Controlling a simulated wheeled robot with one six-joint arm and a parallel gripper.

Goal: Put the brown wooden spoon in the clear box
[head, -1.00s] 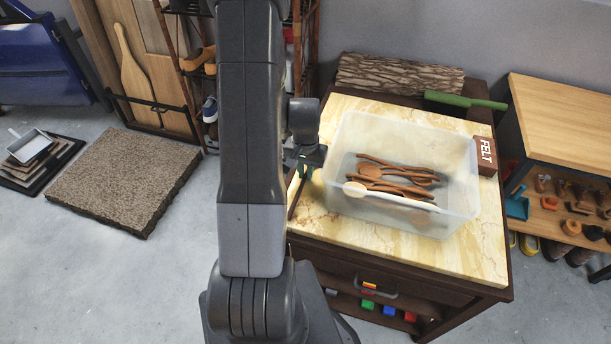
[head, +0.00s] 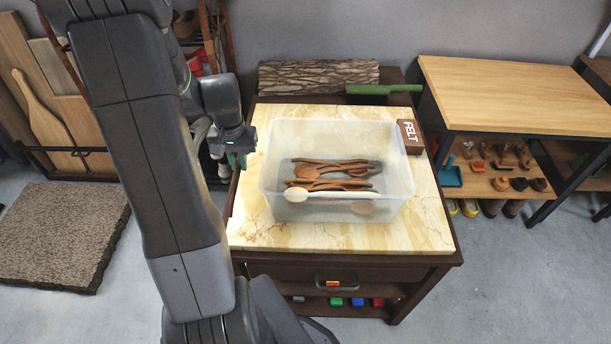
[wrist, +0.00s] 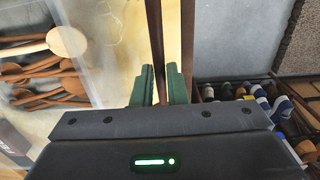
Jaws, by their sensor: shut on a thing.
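My gripper (head: 238,160) is left of the clear box, above the left edge of the marble-topped cabinet. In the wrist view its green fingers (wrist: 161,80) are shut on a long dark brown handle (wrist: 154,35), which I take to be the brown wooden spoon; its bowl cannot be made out. The clear box (head: 392,205) stands open on the cabinet top, with several brown spoons (head: 330,186) lying inside. A paler spoon (head: 297,194) lies at its front side. The box and spoons also show at left in the wrist view.
A brown FELT block (head: 410,137) stands at the box's right rear corner. A bark log (head: 318,75) and a green object (head: 383,89) lie behind. A wooden bench (head: 510,95) stands at right. The marble top (head: 330,236) is bare in front of the box.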

